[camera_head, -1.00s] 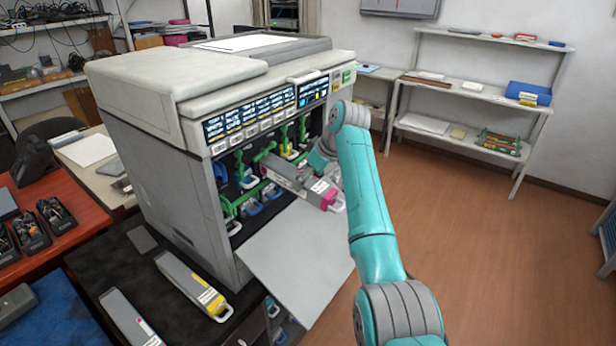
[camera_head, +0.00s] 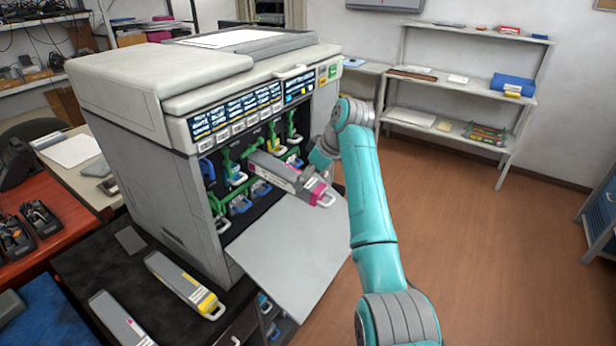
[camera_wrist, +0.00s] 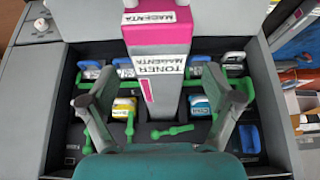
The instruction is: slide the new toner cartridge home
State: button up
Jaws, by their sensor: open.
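The magenta toner cartridge (camera_head: 277,173), a long grey box with a magenta handled end, sticks partly out of the printer's open bay. In the wrist view the cartridge (camera_wrist: 155,72) runs down the middle, its "TONER MAGENTA" label upside down. Its inner end is not clear to see. My gripper (camera_head: 318,162) is beside the cartridge's outer part in the head view. In the wrist view my gripper (camera_wrist: 158,92) is open, one finger on each side of the cartridge, with gaps visible. The printer (camera_head: 150,130) has its front door (camera_head: 290,240) folded down below the cartridge.
Green levers (camera_wrist: 172,132) and other colour cartridges (camera_wrist: 200,104) fill the bay around the magenta one. A yellow-ended cartridge (camera_head: 180,280) and another cartridge (camera_head: 118,318) lie on the dark table at front left. The floor right of my arm is clear.

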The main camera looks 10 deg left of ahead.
jog(key=shift+v, duration=3.95)
